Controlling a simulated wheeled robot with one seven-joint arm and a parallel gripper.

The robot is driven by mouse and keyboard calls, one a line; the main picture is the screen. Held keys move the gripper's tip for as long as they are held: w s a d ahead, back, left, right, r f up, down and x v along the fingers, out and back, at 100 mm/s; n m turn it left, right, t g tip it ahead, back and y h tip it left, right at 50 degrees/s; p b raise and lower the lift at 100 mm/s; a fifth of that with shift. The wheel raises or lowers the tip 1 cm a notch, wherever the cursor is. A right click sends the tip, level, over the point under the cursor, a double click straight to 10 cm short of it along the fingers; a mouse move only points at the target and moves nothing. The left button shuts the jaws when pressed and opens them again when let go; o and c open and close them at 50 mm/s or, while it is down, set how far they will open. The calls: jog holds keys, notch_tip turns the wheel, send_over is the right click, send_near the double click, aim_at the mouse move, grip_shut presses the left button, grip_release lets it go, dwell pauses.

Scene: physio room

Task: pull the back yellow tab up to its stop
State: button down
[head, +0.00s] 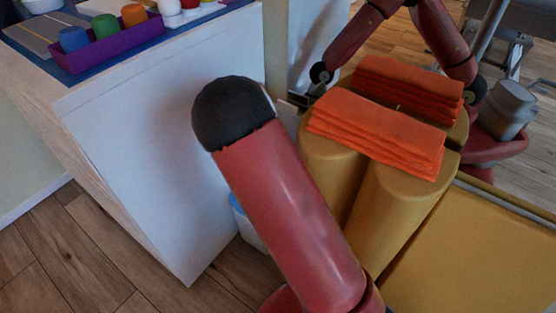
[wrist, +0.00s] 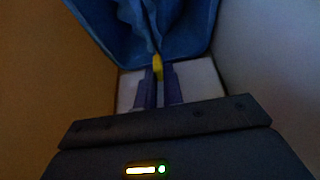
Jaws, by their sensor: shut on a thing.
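In the wrist view, my gripper (wrist: 158,72) is shut on a small yellow tab (wrist: 157,63). The tab sits at the gathered point of a blue bag or liner (wrist: 185,25), whose folds run together toward it. A pale surface (wrist: 205,80) shows behind my fingers. In the head view, a small part of a white bin with a blue rim (head: 242,222) shows between the white cabinet and my arm. My gripper and the tab are hidden in that view. The wrist picture is dark, and no second tab can be made out.
A white cabinet (head: 165,150) stands at left, with a purple tray (head: 118,48) of coloured items on top. Yellow bolsters (head: 390,205) at right bear folded orange towels (head: 375,135). Wood floor (head: 75,250) is clear at lower left.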

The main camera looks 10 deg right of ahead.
jog(key=c, duration=1.5)
grip_release()
jog(key=p+v, duration=0.1)
jog(key=v, duration=0.6)
jog(key=shift+r, duration=0.3)
